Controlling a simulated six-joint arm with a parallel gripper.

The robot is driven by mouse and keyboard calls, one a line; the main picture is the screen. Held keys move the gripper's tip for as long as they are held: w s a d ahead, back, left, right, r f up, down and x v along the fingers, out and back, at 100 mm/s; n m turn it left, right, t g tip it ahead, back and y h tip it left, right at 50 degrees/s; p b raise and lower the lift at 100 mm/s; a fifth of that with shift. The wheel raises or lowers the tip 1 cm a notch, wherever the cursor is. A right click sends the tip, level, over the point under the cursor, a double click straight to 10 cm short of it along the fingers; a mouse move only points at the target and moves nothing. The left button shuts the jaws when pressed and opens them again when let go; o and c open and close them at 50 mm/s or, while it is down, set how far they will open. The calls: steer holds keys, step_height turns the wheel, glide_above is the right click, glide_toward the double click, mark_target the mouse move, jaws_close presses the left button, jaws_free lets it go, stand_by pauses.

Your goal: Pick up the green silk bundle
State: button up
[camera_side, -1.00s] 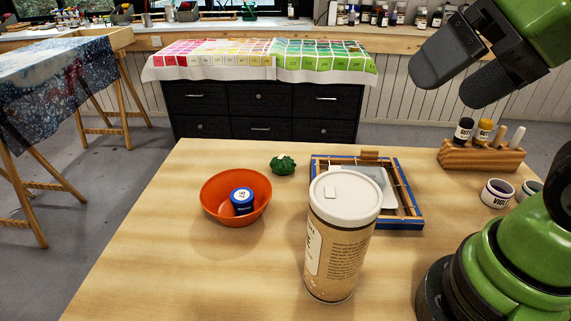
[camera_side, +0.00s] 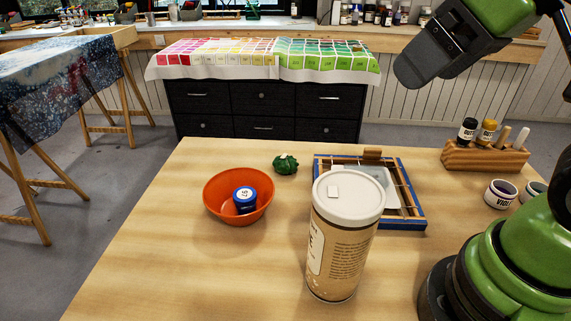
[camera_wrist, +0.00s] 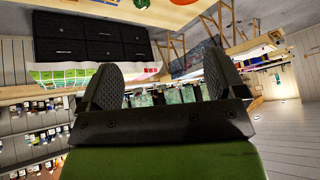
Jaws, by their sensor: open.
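The green silk bundle (camera_side: 285,164) is a small dark-green lump lying on the wooden table, behind and right of the orange bowl. In the wrist view a small green patch at the top edge looks like the bundle (camera_wrist: 141,2). My gripper (camera_side: 408,74) is raised high above the table at the upper right, well apart from the bundle. In the wrist view my gripper (camera_wrist: 161,78) shows two dark pads spread apart with nothing between them. It is open and empty.
An orange bowl (camera_side: 221,209) holds a blue-labelled jar (camera_side: 245,199). A tall lidded canister (camera_side: 338,258) stands in front of a blue-edged wooden frame (camera_side: 409,224). A wooden bottle rack (camera_side: 487,157) and small jars (camera_side: 499,194) are at right. The table's front left is clear.

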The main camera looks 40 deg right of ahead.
steer(key=w+d+f+n+g+h, duration=0.1)
steer(key=w+d+f+n, duration=0.1)
steer(key=w+n, duration=0.8)
steer(key=n+g+h, duration=0.1)
steer(key=n+h, duration=0.1)
steer(key=n, duration=2)
glide_above(287, 159)
steer(key=s+a, duration=0.1)
steer(key=s, duration=0.2)
step_height(287, 159, down, 20)
steer(key=f, duration=0.3)
steer(key=shift+w+f+n, duration=0.2)
steer(key=shift+w+n, duration=0.1)
steer(key=shift+w, duration=0.1)
steer(key=shift+x, duration=3.15)
steer(key=shift+w+d+r, duration=0.1)
steer(key=c, duration=1)
